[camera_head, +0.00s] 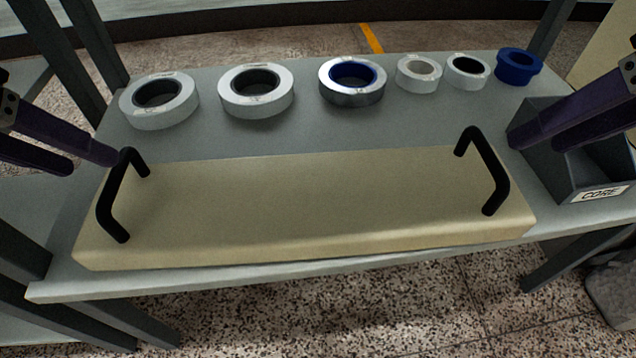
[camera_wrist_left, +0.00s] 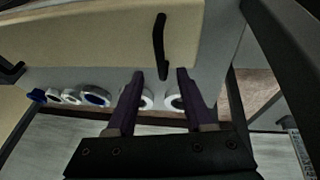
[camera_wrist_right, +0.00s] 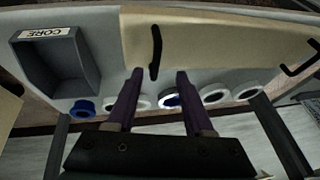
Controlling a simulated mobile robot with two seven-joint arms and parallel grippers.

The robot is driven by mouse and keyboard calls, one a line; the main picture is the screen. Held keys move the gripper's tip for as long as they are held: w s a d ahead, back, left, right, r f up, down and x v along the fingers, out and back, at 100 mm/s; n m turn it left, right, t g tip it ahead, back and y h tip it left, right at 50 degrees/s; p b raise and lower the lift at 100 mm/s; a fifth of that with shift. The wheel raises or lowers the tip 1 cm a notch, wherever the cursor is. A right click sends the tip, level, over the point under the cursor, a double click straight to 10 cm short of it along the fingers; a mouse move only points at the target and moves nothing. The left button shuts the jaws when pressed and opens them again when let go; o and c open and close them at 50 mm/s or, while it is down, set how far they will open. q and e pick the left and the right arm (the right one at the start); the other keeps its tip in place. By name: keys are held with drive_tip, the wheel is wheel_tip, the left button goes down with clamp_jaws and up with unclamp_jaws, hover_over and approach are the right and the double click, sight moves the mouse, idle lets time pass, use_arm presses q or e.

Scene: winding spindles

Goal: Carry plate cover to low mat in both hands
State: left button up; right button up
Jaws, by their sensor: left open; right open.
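The plate cover (camera_head: 310,205) is a long cream slab lying flat near the front edge of a grey table. It has a black left handle (camera_head: 112,205) and a black right handle (camera_head: 490,175). My left gripper (camera_head: 95,163) is open and empty by the far end of the left handle. In the left wrist view that handle (camera_wrist_left: 159,45) lies just beyond the fingertips. My right gripper (camera_head: 535,143) is open and empty, to the right of the right handle. In the right wrist view that handle (camera_wrist_right: 155,52) lies just beyond the fingertips. No low mat is visible.
Several rolls and rings stand along the back of the table (camera_head: 215,140), among them a white roll (camera_head: 160,115) and a blue ring (camera_head: 518,68). A grey bin (camera_head: 570,185) labelled CORE stands right of the cover, under my right gripper. Speckled floor shows in front.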

sight(120, 167)
use_arm(q)
drive_tip(key=shift+w+a+r, duration=0.2)
drive_tip(key=shift+w+r, duration=0.1)
drive_tip(key=shift+r, duration=0.1)
use_arm(e)
drive_tip(key=shift+w+d+r, duration=0.15)
drive_tip(key=shift+d+r, duration=0.3)
drive_tip(key=shift+r, duration=0.05)
use_arm(q)
drive_tip(key=x, duration=0.7)
drive_tip(key=shift+w+f, duration=0.15)
drive_tip(key=shift+f, duration=0.05)
use_arm(e)
drive_tip(key=x, duration=1)
use_arm(q)
drive_tip(key=shift+c, duration=0.3)
use_arm(e)
drive_tip(key=shift+c, duration=0.3)
use_arm(q)
clamp_jaws()
use_arm(e)
clamp_jaws()
drive_tip(key=shift+r, duration=0.1)
